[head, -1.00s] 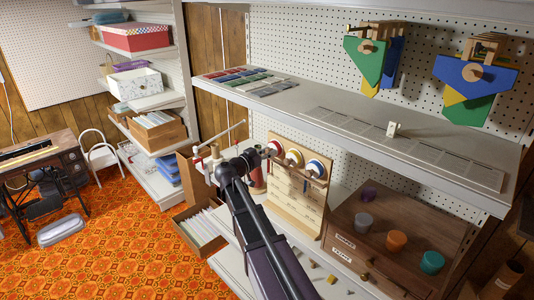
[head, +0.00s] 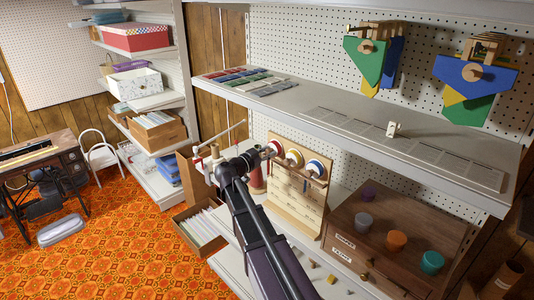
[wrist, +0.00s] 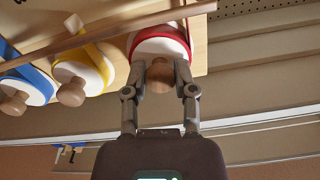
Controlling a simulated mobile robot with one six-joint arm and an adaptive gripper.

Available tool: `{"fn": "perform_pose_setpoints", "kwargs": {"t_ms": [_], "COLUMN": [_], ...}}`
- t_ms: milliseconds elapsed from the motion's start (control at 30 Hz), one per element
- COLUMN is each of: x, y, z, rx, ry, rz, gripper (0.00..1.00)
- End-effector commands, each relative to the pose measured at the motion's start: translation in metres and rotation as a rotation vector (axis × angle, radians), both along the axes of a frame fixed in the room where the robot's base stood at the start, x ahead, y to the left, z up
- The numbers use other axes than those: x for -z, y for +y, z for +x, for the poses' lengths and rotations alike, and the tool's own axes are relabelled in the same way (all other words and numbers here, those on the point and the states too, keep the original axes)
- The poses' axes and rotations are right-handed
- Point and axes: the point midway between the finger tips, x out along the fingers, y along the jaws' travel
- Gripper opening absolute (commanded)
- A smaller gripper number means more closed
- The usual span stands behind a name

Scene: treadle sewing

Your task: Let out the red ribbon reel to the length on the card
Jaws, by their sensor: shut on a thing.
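The red ribbon reel (head: 274,147) is a white disc with a red rim at the left end of the wooden reel board (head: 296,205). In the wrist view the red reel (wrist: 160,42) has a round wooden knob (wrist: 159,78) at its centre. My gripper (wrist: 160,72) has its two fingers on either side of this knob and is shut on it. In the head view my arm's wrist partly hides the gripper. The ribbon's let-out length and the writing on any card are too small to read.
A yellow reel (head: 293,157) and a blue reel (head: 316,168) sit beside the red one on the board. A brown cabinet (head: 400,225) with several coloured cups stands to the right.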

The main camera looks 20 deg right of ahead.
Motion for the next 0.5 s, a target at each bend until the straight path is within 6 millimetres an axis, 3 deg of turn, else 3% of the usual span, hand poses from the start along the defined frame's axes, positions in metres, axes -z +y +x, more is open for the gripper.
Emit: {"fn": "perform_pose_setpoints", "kwargs": {"t_ms": [33,100,133,500], "x": [0.0008,0.0007,0.0007,0.0002], "y": [-0.0009,-0.0008,-0.0007,0.0001], "z": [-0.0014,-0.0014,-0.0012,-0.0005], "rx": [0.004,0.004,0.004,0.001], "ry": [0.000,0.001,0.001,0.001], "rz": [0.003,0.003,0.003,0.001], "gripper": [0.45,0.65,0.71,0.71]}}
